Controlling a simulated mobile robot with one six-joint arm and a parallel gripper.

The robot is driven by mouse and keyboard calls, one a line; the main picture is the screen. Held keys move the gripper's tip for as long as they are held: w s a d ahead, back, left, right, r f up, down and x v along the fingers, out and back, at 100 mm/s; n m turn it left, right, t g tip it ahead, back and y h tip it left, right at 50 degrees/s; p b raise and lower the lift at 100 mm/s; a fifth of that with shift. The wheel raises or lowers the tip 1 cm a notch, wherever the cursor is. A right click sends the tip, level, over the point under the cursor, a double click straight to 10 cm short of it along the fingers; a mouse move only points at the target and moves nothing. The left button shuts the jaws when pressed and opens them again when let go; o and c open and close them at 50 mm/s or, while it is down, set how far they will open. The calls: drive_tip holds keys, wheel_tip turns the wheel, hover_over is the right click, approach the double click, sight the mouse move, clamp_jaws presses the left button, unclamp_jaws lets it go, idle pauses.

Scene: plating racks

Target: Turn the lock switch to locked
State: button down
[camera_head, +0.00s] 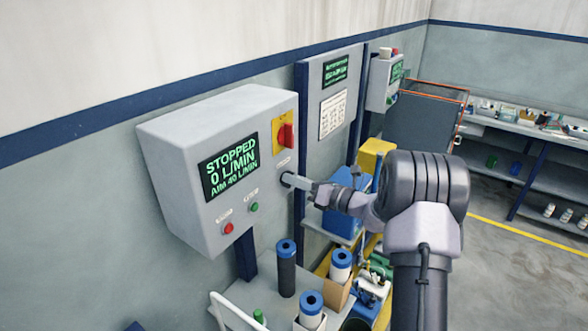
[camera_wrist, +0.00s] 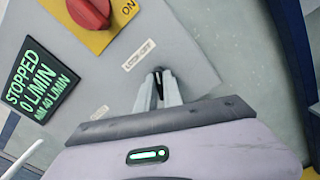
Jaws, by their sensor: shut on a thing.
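A grey control box (camera_head: 180,155) on a post carries the lock switch (camera_head: 286,179), a small dark knob at the lower right of its front face. My gripper (camera_head: 292,181) reaches in from the right and is shut on the switch. In the wrist view, my gripper's fingertips (camera_wrist: 159,76) meet around the dark switch just below a small label (camera_wrist: 138,55). The fingers mostly hide the switch, so I cannot tell which way it is turned. A red rotary handle (camera_head: 286,136) on a yellow plate (camera_head: 277,147) sits above it, its "ON" mark visible in the wrist view.
The box's screen (camera_head: 230,166) reads STOPPED, 0 L/MIN. A red button (camera_head: 228,228) and a green button (camera_head: 254,207) sit below it. Blue-topped cylinders (camera_head: 286,270) stand below the box. Open floor (camera_head: 500,270) lies at right.

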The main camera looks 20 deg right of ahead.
drive_tip(key=shift+d+f+m+p, duration=0.1)
drive_tip(key=shift+m+p, duration=2.5)
drive_tip(key=shift+m, duration=0.45)
drive_tip(key=shift+f+m+p, duration=0.1)
drive_tip(key=shift+m+p, duration=2.45)
drive_tip(key=shift+m, duration=0.5)
drive_tip(key=c, duration=1.5)
unclamp_jaws()
